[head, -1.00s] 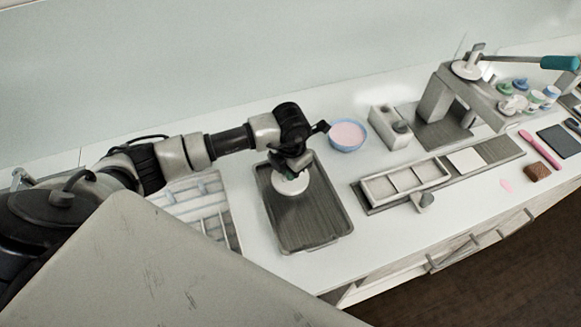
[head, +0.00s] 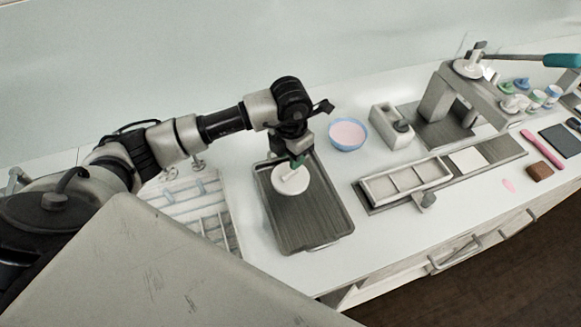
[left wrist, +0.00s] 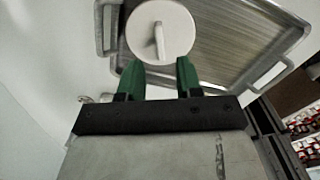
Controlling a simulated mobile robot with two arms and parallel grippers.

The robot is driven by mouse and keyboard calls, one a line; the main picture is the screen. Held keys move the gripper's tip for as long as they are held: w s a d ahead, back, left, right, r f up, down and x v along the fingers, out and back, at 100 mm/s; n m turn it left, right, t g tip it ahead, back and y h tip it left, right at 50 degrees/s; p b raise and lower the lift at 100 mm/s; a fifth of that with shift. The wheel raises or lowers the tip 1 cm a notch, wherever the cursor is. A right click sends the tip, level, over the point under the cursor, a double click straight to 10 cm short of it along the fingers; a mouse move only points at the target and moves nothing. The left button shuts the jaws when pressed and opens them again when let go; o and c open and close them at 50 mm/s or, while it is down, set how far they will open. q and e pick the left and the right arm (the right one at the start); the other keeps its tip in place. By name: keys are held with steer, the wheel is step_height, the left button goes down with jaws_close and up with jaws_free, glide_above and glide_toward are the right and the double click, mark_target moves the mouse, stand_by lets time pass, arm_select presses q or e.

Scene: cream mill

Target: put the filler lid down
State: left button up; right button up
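The filler lid (head: 284,187) is a round white disc with an upright bar handle. It lies on the dark grey ribbed tray (head: 318,222), towards the tray's back left part. In the left wrist view the lid (left wrist: 178,32) is just beyond the fingertips, with its handle facing me. My left gripper (head: 297,162) is above the lid's back edge. In the left wrist view its green fingers (left wrist: 159,72) are apart with nothing between them, and the handle is clear of them. My right gripper is in neither view.
A blue bowl with pink contents (head: 348,134) stands right of the tray. A pale compartment frame (head: 405,181) and a grey press stand (head: 437,100) are further right. A light slatted rack (head: 190,207) is left of the tray.

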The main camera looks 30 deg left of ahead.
arm_select(q)
step_height(320, 180, up, 6)
steer(key=shift+r+b, duration=0.2)
steer(key=shift+b, duration=0.25)
